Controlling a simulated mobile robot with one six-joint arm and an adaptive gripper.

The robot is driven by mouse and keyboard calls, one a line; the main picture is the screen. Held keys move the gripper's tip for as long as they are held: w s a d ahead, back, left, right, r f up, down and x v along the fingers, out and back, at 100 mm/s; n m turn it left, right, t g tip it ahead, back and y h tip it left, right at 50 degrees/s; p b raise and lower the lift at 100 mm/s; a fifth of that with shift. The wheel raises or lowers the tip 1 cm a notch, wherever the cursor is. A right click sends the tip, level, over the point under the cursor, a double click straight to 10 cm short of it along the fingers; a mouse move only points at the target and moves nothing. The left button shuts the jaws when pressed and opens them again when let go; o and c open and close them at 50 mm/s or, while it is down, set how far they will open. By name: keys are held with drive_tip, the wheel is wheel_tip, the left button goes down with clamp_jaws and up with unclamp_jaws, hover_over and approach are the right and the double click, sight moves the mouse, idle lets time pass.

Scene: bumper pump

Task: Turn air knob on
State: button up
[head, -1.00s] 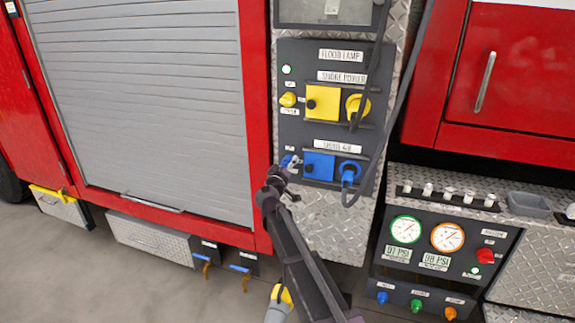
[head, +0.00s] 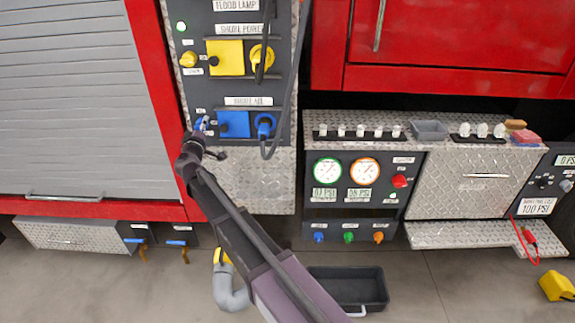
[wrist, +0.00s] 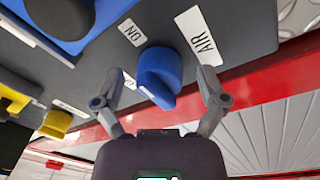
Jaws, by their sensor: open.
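The air knob is a blue knob (wrist: 160,75) on the dark panel, with labels reading "ON" and "AIR" beside it in the wrist view. Its pointer end faces down toward my gripper there. My gripper (wrist: 163,88) is open, with one finger on each side of the knob; I cannot tell whether they touch it. In the head view, my gripper (head: 203,133) is at the lower left of the panel (head: 215,98) and hides most of the knob (head: 201,122). A blue square cover (head: 234,124) and a blue connector (head: 264,125) are to the right of it.
A yellow knob (head: 188,59) and yellow square cover (head: 225,57) are above. A dark hose (head: 285,88) hangs right of the blue connector. Red framing borders the panel at left. A gauge panel (head: 345,213) stands at right, and a black tray (head: 347,288) lies on the floor.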

drive_tip(key=n, duration=0.4)
drive_tip(key=shift+y, duration=0.4)
drive_tip(key=n, duration=0.4)
drive_tip(key=shift+r+p, duration=0.1)
drive_tip(key=shift+p, duration=0.25)
drive_tip(key=n, duration=0.3)
drive_tip(key=shift+n+g, duration=0.3)
drive_tip(key=shift+n, duration=0.1)
drive_tip(key=shift+r+n+y+p, duration=0.1)
drive_tip(key=shift+n+y+p, duration=0.35)
drive_tip(key=shift+n, duration=1.55)
drive_tip(key=shift+s+d, duration=0.1)
drive_tip(key=shift+s, duration=0.2)
drive_tip(key=s, duration=1.3)
drive_tip(key=d+f+m+g+h+p, duration=0.2)
drive_tip(key=d+m, duration=0.5)
drive_tip(key=d, duration=0.7)
drive_tip(key=d+f+m+g+h+p, duration=0.2)
drive_tip(key=d+f+m+g+h, duration=0.2)
drive_tip(key=d, duration=1)
drive_tip(key=shift+m+g+h, duration=0.55)
drive_tip(key=shift+m+g, duration=0.65)
drive_tip(key=shift+m, duration=0.4)
